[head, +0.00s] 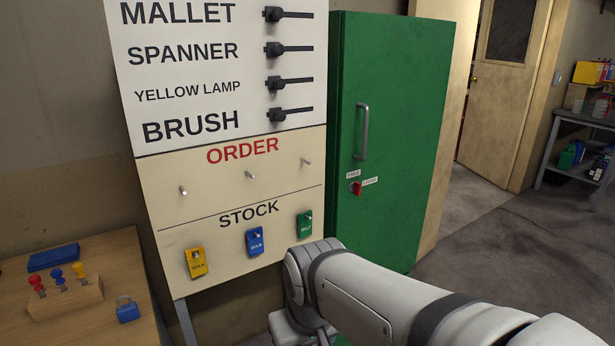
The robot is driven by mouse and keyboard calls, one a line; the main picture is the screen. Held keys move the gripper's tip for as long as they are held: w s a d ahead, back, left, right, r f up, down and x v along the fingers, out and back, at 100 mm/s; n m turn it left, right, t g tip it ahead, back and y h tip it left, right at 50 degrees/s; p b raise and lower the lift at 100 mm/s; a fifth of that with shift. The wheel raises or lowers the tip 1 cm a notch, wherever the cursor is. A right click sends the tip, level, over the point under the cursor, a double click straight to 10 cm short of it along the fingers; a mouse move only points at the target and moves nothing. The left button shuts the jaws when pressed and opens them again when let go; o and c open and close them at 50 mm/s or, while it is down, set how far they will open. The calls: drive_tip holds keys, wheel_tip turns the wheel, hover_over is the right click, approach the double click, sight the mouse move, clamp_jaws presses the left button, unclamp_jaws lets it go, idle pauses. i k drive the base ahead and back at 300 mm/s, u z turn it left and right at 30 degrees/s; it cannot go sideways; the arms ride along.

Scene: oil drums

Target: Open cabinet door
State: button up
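The green cabinet (400,90) stands right of the white board, and its door looks shut. A grey vertical bar handle (362,132) is on the left part of the door. Below it is a small red turn knob (356,188) beside two small labels; one seems to read FREE, the other is too small to read. My arm reaches in from the lower right, in front of the cabinet's lower part. Its wrist bends down at the bottom edge, below and left of the handle. My gripper's fingers are out of view.
The board (165,205) has several black levers, three pegs under ORDER and yellow, blue and green tags under STOCK. A wooden table (110,260) at lower left holds a block with coloured knobs and a blue padlock-like item (127,309). Floor (500,240) right of the cabinet is clear.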

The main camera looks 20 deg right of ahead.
sight(395, 71)
drive_tip(key=z, duration=1.1)
